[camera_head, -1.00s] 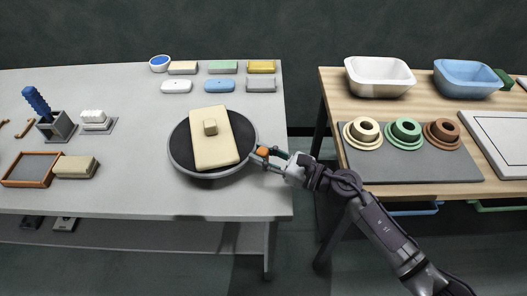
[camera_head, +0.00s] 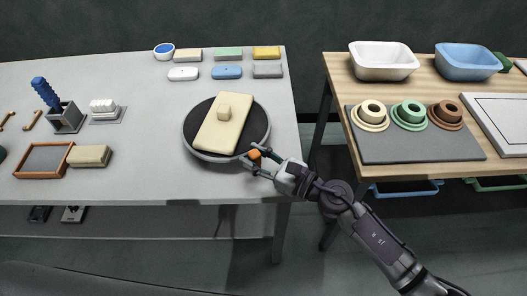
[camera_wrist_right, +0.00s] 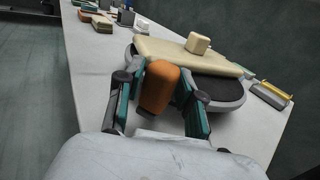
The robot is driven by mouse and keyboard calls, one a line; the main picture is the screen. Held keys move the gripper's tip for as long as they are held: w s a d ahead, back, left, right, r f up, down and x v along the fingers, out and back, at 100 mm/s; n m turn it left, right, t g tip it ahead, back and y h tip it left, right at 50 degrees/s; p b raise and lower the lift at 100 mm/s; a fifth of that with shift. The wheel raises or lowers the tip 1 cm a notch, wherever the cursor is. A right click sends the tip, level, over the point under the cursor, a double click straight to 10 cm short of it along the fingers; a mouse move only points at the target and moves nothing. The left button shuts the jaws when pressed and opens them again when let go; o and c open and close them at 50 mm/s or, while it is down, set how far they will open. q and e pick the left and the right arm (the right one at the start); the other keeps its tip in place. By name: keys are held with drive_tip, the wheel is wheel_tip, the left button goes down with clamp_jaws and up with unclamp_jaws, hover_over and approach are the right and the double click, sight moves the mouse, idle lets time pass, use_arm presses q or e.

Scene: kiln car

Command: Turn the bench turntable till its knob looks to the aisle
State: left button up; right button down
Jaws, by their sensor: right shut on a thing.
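The bench turntable (camera_head: 261,134) is a round dark disc with a grey rim on the grey bench. A cream slab (camera_head: 213,137) with a small square block on top lies across it. The orange knob (camera_head: 254,154) is at the turntable's front right rim. My right gripper (camera_head: 253,160) is shut on the knob. In the right wrist view the orange knob (camera_wrist_right: 158,88) stands between the two green-lined fingers, with the turntable (camera_wrist_right: 225,92) just behind. An edge of a dark shape shows at the far left of the head view; I cannot tell that it is my left gripper.
The grey bench (camera_head: 150,180) holds several small coloured blocks at the back and a wood-framed tray (camera_head: 44,160) at left. A wooden table (camera_head: 450,172) with basins and ringed cups stands right, across a gap.

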drive_tip(key=s+a, duration=0.2)
drive_tip(key=a, duration=0.1)
drive_tip(key=shift+s+a+p, duration=0.1)
drive_tip(key=shift+a+p, duration=0.1)
drive_tip(key=shift+p, duration=0.15)
drive_tip(key=shift+s+a+p, duration=0.2)
drive_tip(key=shift+s+a, duration=0.05)
drive_tip(key=shift+a, duration=0.55)
drive_tip(key=shift+s+a+p, duration=0.15)
drive_tip(key=shift+s+a, duration=0.05)
drive_tip(key=shift+a, duration=0.6)
drive_tip(key=shift+f, duration=0.1)
drive_tip(key=c, duration=0.9)
unclamp_jaws()
drive_tip(key=shift+s, duration=0.1)
drive_tip(key=shift+d, duration=0.1)
drive_tip(key=shift+d, duration=0.1)
